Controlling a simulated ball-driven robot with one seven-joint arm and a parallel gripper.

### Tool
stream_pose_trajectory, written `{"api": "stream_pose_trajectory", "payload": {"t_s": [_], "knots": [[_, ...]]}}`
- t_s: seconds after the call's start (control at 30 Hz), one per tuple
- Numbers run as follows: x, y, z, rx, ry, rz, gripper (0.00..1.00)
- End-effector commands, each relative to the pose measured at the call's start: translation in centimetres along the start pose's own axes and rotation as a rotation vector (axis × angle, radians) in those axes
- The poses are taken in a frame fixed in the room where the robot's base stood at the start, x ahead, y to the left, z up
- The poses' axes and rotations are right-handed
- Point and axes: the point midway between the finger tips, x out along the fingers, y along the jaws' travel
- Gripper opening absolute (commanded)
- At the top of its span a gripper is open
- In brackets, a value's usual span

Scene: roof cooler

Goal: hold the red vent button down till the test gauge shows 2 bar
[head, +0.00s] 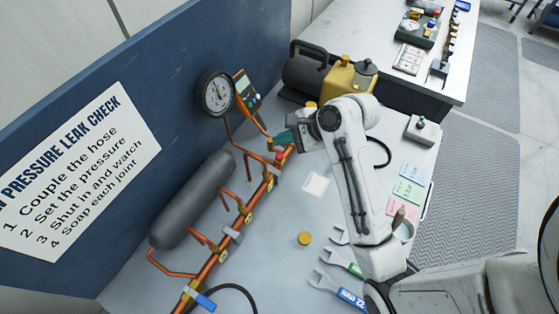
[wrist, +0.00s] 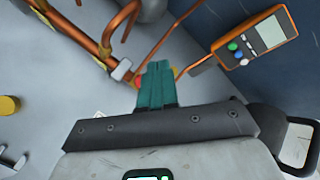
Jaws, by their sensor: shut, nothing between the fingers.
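The red vent button (head: 278,156) sits at the upper end of the copper pipe run (head: 232,232). In the wrist view a bit of the red button (wrist: 140,81) shows just left of my fingers, partly hidden by them. My gripper (head: 280,139) has teal fingers, shut and empty, close to the button; I cannot tell if they touch it. The fingers fill the middle of the wrist view (wrist: 158,68). The round test gauge (head: 215,93) stands by the blue panel; its needle is too small to read.
An orange handheld meter (head: 246,91) leans beside the gauge and shows in the wrist view (wrist: 255,38). A grey cylinder (head: 192,199) lies left of the pipes. A yellow and black pump (head: 330,75) stands behind my gripper. Wrenches (head: 338,291) and a brass cap (head: 305,238) lie in front.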

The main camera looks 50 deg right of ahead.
Motion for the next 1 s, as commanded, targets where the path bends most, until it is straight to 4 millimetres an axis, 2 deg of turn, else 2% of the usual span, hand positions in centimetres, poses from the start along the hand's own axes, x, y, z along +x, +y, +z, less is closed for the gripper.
{"api": "stream_pose_trajectory", "payload": {"t_s": [0.03,0.37,1.0], "knots": [[0.8,0.6,-0.6,0.0,0.0,-0.001,0.0],[2.5,1.8,-1.8,0.001,0.0,0.001,0.0],[2.6,1.9,-1.9,0.0,0.0,0.0,0.0]]}}
